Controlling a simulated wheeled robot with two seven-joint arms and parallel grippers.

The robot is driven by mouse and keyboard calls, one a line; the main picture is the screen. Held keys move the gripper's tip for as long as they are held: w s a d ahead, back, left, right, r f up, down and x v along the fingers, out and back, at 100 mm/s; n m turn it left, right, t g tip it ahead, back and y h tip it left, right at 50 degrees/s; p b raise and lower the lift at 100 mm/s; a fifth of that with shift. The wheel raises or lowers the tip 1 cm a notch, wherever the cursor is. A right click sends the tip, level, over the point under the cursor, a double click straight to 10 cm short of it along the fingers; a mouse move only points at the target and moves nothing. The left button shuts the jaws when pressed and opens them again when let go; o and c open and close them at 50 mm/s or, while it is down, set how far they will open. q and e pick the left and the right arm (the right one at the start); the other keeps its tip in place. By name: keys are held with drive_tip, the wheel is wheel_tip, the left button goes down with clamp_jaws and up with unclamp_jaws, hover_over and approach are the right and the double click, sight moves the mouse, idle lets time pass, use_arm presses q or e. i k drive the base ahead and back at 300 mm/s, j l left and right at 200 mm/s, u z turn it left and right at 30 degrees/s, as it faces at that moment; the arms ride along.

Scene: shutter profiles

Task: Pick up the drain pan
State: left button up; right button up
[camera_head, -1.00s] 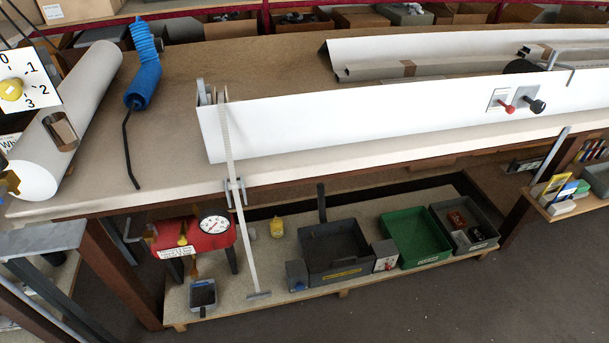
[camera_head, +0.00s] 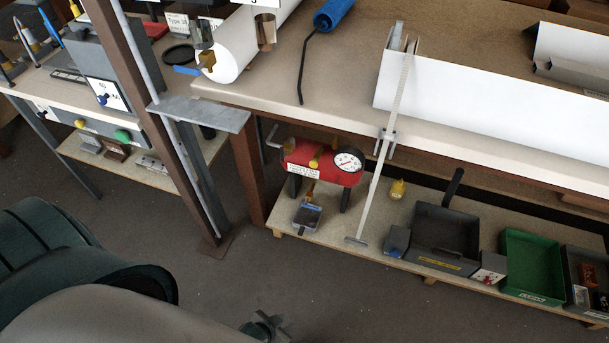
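A small grey open pan (camera_head: 307,216) with a dark inside sits on the low shelf, below the red tank (camera_head: 322,164) and its brass valve. I take it to be the drain pan; its label is too small to read. My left gripper (camera_head: 266,326) shows small and dark at the bottom edge, past the end of my arm. It is apart from the pan, and its fingers are too unclear to read. My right gripper is out of view.
The low shelf (camera_head: 350,258) also bears a yellow bottle (camera_head: 397,190), a dark handled tray (camera_head: 447,236) and a green bin (camera_head: 532,262). A white upright bar (camera_head: 375,195) stands right of the tank. A brown table leg (camera_head: 247,180) stands left. The floor in front is clear.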

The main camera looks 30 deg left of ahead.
sight(306, 218)
drive_tip(key=j+u, duration=0.1)
drive_tip(key=u, duration=0.65)
